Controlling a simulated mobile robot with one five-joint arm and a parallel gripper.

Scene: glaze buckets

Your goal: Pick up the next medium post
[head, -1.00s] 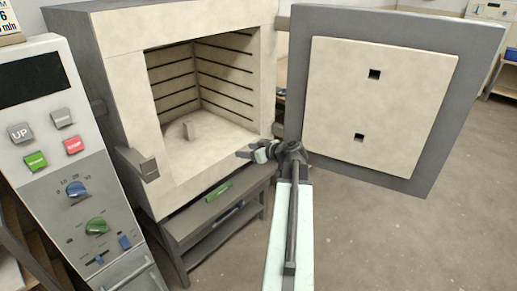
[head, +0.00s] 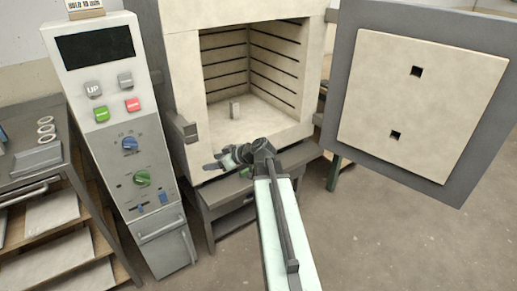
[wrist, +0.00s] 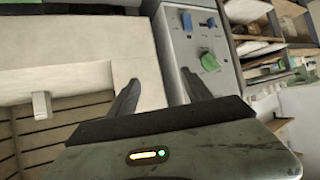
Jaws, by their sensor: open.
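A small pale post (head: 235,110) stands upright on the kiln floor, toward the back of the open chamber. I cannot tell the post's size class from these views.
The kiln (head: 182,80) is open, its door (head: 420,90) swung out to the right. A control panel (head: 145,165) stands close on the left. A shelved bench (head: 35,125) with small rings is at far left. Floor (head: 400,240) at lower right is clear.

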